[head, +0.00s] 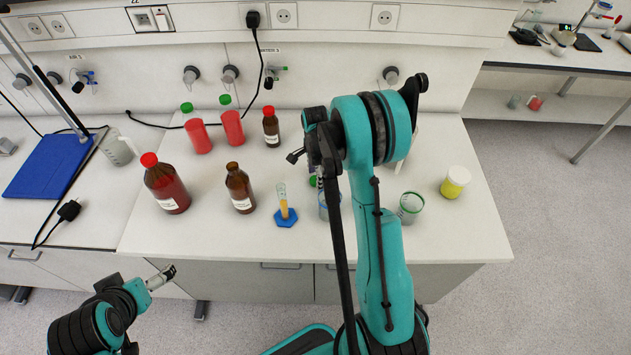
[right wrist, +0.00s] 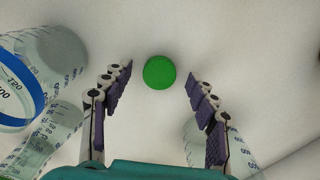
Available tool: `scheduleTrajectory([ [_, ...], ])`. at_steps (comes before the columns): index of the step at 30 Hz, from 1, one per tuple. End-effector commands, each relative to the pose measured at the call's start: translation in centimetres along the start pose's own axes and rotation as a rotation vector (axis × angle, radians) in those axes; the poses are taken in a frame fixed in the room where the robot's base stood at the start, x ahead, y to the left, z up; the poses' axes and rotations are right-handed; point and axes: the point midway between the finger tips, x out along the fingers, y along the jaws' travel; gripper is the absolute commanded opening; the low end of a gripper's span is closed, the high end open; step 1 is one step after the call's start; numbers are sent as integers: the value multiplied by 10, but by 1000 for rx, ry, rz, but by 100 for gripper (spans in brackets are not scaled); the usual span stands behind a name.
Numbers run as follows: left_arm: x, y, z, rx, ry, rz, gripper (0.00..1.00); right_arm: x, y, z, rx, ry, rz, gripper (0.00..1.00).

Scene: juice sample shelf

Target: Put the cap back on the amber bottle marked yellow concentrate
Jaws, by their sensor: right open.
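An amber bottle (head: 240,188) with a white label and no cap stands near the middle of the bench; its label is too small to read. A green cap (head: 313,181) lies on the bench to its right, partly hidden by my right arm. In the right wrist view, the green cap (right wrist: 159,72) sits between and just beyond the fingertips. My right gripper (right wrist: 158,85) is open and empty, pointing down over the cap; in the head view it is mostly hidden by the arm. My left gripper (head: 163,277) is off the bench's front edge, apart from everything.
A blue-based cylinder (head: 286,218) stands between bottle and cap. Clear measuring vessels flank the right gripper, one with a blue rim (right wrist: 30,105). A red-capped large bottle (head: 166,186), red-capped small amber bottle (head: 271,128), green-rimmed beaker (head: 410,207) and yellow jar (head: 455,182) stand around.

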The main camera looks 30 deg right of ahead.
Motion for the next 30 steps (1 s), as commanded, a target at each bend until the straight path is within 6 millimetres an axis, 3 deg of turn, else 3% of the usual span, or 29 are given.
scheduleTrajectory([
  [11,0,0,0,0,0,0,100,3,0,0,0,0,0,59],
  [17,0,0,0,0,0,0,100,3,0,0,0,0,0,26],
  [26,0,0,0,0,0,0,100,3,0,0,0,0,0,25],
  [30,-1,0,-1,0,0,0,100,-6,0,0,0,0,0,25],
])
